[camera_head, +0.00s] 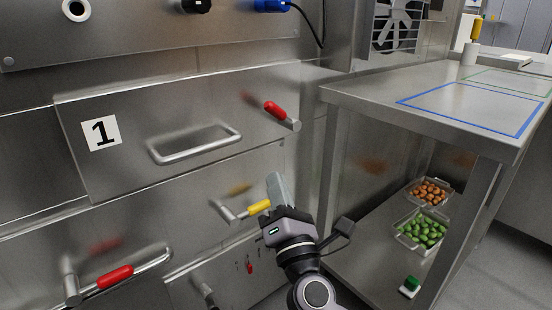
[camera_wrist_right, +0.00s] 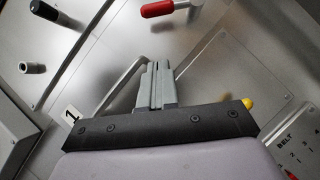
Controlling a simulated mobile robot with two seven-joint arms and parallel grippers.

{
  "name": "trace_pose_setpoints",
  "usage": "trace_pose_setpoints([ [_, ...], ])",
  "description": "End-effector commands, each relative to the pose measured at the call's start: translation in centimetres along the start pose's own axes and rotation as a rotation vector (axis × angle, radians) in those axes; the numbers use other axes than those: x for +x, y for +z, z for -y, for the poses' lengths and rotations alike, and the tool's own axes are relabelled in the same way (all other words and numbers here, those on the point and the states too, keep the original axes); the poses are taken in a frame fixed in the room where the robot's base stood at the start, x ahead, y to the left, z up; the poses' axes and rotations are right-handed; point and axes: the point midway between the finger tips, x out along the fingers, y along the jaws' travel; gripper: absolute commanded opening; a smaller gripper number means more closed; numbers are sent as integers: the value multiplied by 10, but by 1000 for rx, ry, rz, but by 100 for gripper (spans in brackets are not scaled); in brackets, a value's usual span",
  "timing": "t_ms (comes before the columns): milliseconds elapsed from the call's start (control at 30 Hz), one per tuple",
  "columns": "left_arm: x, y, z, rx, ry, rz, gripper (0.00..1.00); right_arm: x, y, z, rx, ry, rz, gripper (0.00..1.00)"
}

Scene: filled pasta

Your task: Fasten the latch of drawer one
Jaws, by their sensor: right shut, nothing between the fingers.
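Drawer one (camera_head: 200,110) is a steel front marked with a white label "1" (camera_head: 102,133) and a bar handle (camera_head: 196,144); it looks flush with the cabinet. Its latch has a red grip (camera_head: 276,111) on a steel pivot at the drawer's right end, tilted up to the left. The red grip also shows at the top of the right wrist view (camera_wrist_right: 158,9). My right gripper (camera_head: 276,183) is shut and empty, pointing up, below the red grip and apart from it. In the wrist view its closed fingers (camera_wrist_right: 155,75) are in front of the drawer handle (camera_wrist_right: 118,88). My left gripper is out of view.
A yellow-gripped latch (camera_head: 258,208) is right beside my right gripper, partly behind it in the wrist view (camera_wrist_right: 248,103).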

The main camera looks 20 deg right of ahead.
Motion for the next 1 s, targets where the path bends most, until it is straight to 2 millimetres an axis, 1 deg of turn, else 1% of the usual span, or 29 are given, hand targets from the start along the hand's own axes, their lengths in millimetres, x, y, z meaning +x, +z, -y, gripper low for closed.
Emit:
trace_pose_setpoints([
  [400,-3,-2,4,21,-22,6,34,72,2,-1,3,1,3,0],
  [533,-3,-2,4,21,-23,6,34,92,1,-1,3,1,2,0],
  [567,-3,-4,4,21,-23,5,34,97,3,-1,3,0,2,0],
  [600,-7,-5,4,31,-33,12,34,102,11,-2,0,-1,3,0],
  [700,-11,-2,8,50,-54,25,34,111,20,-2,2,0,1,0],
  [800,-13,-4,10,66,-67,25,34,117,26,-1,1,0,2,0],
  [1000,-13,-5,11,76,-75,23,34,120,29,0,2,-1,1,0],
])
